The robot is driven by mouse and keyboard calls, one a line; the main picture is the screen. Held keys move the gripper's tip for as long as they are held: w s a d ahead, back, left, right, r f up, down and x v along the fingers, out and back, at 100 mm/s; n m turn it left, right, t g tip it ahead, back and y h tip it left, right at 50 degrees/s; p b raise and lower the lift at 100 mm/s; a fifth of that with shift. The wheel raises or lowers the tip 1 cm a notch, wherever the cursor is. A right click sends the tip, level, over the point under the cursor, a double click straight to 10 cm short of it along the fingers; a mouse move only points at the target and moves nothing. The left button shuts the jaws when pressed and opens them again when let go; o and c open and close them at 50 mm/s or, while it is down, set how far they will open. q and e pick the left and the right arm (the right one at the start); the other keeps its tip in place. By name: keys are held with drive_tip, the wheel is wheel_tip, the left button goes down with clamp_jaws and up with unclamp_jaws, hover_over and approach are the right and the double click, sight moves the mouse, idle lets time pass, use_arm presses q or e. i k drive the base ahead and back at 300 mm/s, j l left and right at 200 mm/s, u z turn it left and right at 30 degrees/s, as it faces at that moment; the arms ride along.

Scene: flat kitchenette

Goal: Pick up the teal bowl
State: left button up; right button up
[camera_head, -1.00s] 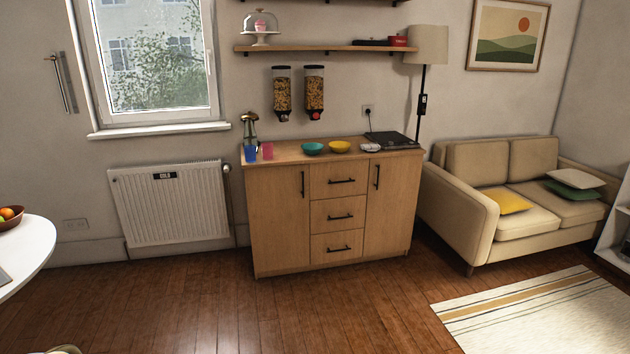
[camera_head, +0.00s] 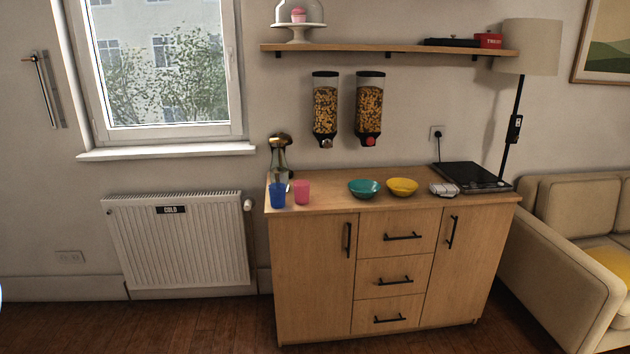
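The teal bowl (camera_head: 364,189) sits upright on the top of the wooden cabinet (camera_head: 330,199), near the middle of its front part. A yellow bowl (camera_head: 402,187) stands just to its right. Neither of my grippers shows in the head view, so nothing of mine is near the bowl in the picture.
A blue cup (camera_head: 278,195), a pink cup (camera_head: 302,192) and a metal-and-glass item (camera_head: 279,158) stand left of the bowl. A black hotplate (camera_head: 470,177) and a small white item (camera_head: 443,189) are to the right. Cereal dispensers (camera_head: 325,108) hang above. Wooden floor (camera_head: 190,330) lies in front.

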sight(361, 188)
drive_tip(key=i+u, duration=0.3)
drive_tip(key=i, duration=0.45)
drive_tip(key=i+u, duration=0.35)
drive_tip(key=i, duration=0.45)
drive_tip(key=i+j+z, duration=0.15)
drive_tip(key=i+z, duration=0.25)
drive_tip(key=i+j+z, duration=0.2)
drive_tip(key=i+z, duration=0.2)
drive_tip(key=i+j+z, duration=0.35)
drive_tip(key=k+l, duration=0.05)
drive_tip(key=k, duration=0.05)
